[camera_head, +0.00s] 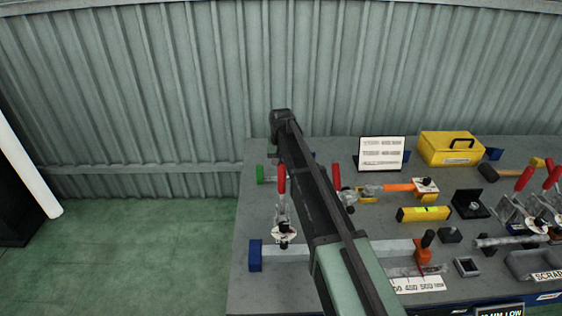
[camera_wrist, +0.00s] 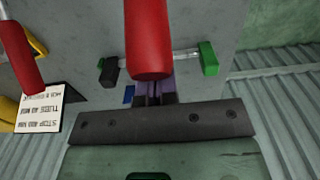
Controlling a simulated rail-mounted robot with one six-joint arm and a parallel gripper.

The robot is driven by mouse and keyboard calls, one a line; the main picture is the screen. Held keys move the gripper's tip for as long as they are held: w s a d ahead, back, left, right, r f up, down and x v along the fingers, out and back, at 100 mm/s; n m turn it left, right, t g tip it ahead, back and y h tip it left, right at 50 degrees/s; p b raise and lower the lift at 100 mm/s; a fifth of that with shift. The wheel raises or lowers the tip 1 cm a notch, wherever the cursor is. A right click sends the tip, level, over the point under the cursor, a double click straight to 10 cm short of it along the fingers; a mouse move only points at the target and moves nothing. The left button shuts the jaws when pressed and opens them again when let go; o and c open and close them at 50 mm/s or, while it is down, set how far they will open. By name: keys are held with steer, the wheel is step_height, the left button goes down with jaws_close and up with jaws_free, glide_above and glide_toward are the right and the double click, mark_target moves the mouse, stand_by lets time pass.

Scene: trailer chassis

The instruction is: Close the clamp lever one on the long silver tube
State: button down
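The long silver tube (camera_head: 285,250) lies along the front of the bench between a blue block (camera_head: 255,256) and an orange block (camera_head: 424,252); my arm hides its middle. A toggle clamp (camera_head: 284,232) sits at its left part, with its red lever (camera_head: 281,178) pointing up and away from the tube. In the wrist view a red lever (camera_wrist: 148,38) fills the middle, close in front of my gripper (camera_wrist: 155,92). The lever overlaps the finger area, so contact and finger opening cannot be told. In the head view my arm hides the fingers.
A second red lever (camera_head: 336,176) stands to the right; another clamp pair is at far right. A thin rod with a green block (camera_wrist: 208,58) lies behind. A sign (camera_head: 381,153), yellow toolbox (camera_head: 450,148) and yellow level (camera_head: 424,214) stand right. The bench's left edge is near the blue block.

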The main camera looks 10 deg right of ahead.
mark_target(282, 167)
steer(key=shift+s+r, duration=0.3)
steer(key=shift+s, duration=0.35)
steer(key=shift+s+a+r+p, duration=0.1)
steer(key=shift+s+r+p, duration=0.15)
steer(key=shift+s, duration=0.25)
steer(key=shift+s+a+r+p, duration=0.1)
steer(key=shift+s+r+p, duration=0.15)
steer(key=shift+s, duration=0.3)
steer(key=shift+s+a+r+p, duration=0.1)
steer(key=shift+s+r+p, duration=0.05)
steer(key=shift+s+p, duration=0.3)
steer(key=shift+s, duration=0.25)
steer(key=shift+s+a+r, duration=0.15)
steer(key=shift+s+a, duration=0.05)
steer(key=shift+s, duration=0.75)
step_height(282, 167, up, 8)
steer(key=p, duration=0.8)
steer(key=shift+w, duration=0.1)
